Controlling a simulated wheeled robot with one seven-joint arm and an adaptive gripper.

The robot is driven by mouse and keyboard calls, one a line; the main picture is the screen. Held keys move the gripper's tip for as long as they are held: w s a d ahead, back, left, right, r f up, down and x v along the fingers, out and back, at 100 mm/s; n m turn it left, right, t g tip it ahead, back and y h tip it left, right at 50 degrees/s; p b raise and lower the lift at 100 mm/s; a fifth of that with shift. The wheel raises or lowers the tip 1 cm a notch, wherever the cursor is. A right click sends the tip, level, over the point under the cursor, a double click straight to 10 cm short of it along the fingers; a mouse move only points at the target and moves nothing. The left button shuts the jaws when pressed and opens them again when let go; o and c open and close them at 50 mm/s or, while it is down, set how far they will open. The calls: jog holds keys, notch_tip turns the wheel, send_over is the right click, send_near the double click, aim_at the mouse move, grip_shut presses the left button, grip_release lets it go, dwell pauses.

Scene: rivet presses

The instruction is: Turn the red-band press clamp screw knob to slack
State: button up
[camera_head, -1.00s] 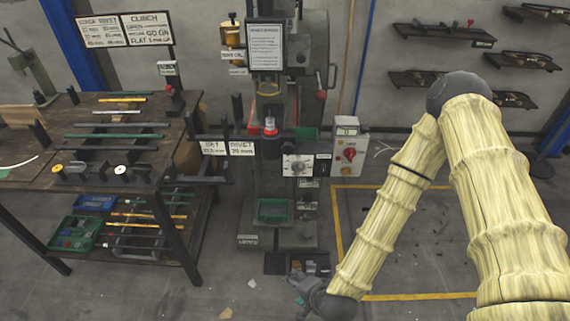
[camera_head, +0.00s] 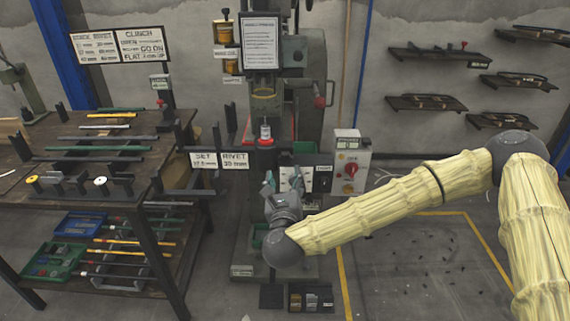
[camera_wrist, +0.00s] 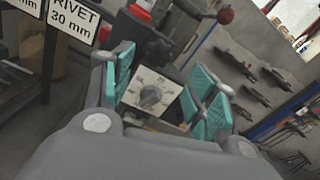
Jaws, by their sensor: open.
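The press (camera_head: 263,100) stands in the middle of the head view, with a red band (camera_head: 265,141) around its lower tooling. Below the band is a pale square dial plate, partly hidden behind my gripper in the head view. The wrist view shows the plate (camera_wrist: 166,84) tilted, with a dark round knob (camera_wrist: 151,96) at its centre. My gripper (camera_wrist: 165,88) is open, its teal pads to the left and right of the plate in that view. The knob lies beyond the fingers, and no contact shows. In the head view my gripper (camera_head: 283,182) is in front of the press.
A grey control box (camera_head: 349,160) with a red rotary switch stands right of the press. SET and RIVET signs (camera_head: 219,160) project to its left. A workbench (camera_head: 95,190) with rods fills the left. A small compartment bin (camera_head: 311,298) lies on the floor.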

aim_at(285, 160)
jog(key=w, duration=0.9)
jog(key=shift+p, duration=0.35)
jog(key=c, duration=1)
jog(key=shift+c, duration=0.2)
